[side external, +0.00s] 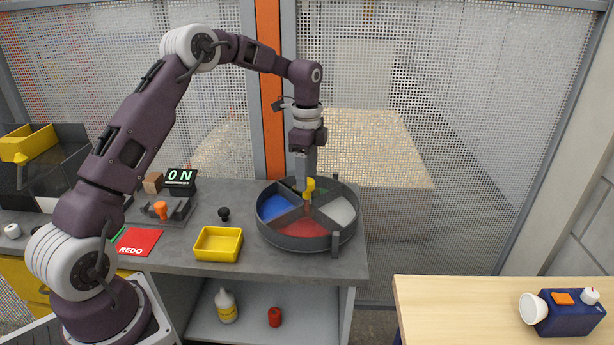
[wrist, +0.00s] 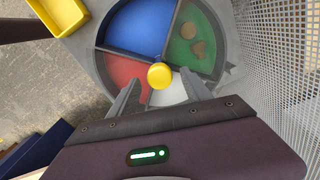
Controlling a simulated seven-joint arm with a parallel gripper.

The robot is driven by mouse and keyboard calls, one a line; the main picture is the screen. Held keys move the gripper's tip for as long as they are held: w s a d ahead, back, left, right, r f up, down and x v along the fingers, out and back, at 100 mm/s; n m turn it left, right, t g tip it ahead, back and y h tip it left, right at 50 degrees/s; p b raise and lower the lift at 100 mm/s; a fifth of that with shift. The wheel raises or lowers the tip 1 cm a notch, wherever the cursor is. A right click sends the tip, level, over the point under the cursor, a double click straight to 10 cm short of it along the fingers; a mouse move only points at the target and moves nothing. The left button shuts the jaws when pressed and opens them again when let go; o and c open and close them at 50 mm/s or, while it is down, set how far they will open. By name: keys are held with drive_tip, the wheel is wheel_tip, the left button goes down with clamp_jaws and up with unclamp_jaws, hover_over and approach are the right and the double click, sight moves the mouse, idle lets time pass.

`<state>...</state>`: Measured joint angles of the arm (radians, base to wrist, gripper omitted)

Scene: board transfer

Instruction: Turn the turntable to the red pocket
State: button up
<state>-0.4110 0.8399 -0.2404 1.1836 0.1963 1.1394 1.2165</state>
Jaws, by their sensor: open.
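The round grey turntable (side external: 285,243) stands on the bench's right end, with a yellow knob (side external: 309,186) at its centre. In the side view its red pocket (side external: 303,226) faces the front, the blue pocket (side external: 276,207) is left, the white pocket (side external: 338,210) right, and the green pocket (wrist: 191,42) at the back, mostly hidden by my gripper. My gripper (side external: 305,184) points down at the knob, open. In the wrist view its fingers lie either side of the yellow knob (wrist: 160,76); contact cannot be told.
Further left are a red REDO pad (side external: 138,242) and an ON display (side external: 180,178). A mesh fence (side external: 450,130) rises behind. A wooden table (side external: 460,310) is at the right.

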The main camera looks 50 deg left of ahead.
wheel_tip(320, 180, up, 6)
drive_tip(key=shift+f, duration=0.1)
